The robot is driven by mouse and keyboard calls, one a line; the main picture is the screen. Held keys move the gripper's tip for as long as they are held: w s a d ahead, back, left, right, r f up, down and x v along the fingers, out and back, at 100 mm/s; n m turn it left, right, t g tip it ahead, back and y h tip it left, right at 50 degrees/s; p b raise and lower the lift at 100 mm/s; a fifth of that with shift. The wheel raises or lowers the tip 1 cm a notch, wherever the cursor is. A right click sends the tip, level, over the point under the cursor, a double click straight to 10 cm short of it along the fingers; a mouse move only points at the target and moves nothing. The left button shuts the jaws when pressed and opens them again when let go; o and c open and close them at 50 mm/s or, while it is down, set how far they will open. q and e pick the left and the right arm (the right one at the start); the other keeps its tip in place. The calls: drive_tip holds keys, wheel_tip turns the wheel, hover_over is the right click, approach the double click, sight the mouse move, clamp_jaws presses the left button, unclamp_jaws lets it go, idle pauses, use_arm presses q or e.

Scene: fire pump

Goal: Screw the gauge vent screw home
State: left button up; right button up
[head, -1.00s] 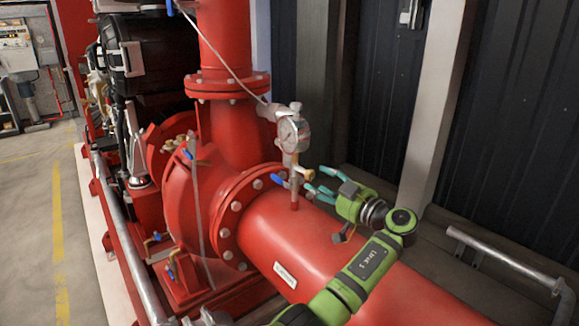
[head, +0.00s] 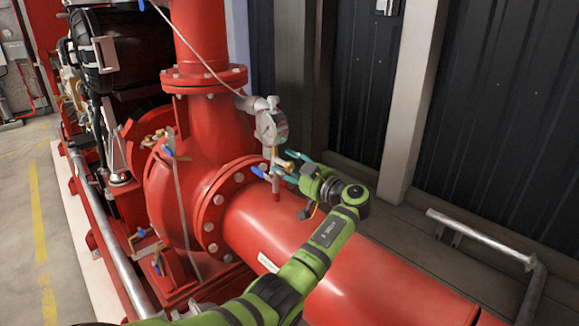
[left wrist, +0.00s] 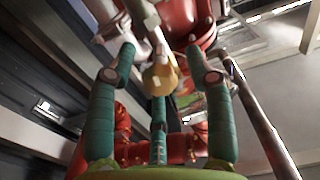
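The pressure gauge (head: 271,127) stands on a short upright pipe above the big red pipe. A small brass part (head: 289,167) on its stem looks like the vent screw; it also shows in the left wrist view (left wrist: 160,78). My left gripper (head: 291,168) comes from the right, its teal fingers around the brass part. In the left wrist view, my left gripper (left wrist: 160,62) has its fingers spread, with gaps on both sides of the brass part. Whether the third finger touches it I cannot tell. My right gripper is not in view.
A blue lever (head: 262,172) sits on the gauge stem, close to the fingers. The large red pipe (head: 330,260) runs below my left arm. The red flange (head: 212,210) is to the left. A grey rail (head: 480,240) stands at right, before a dark wall.

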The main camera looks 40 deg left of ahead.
use_arm(q)
clamp_jaws()
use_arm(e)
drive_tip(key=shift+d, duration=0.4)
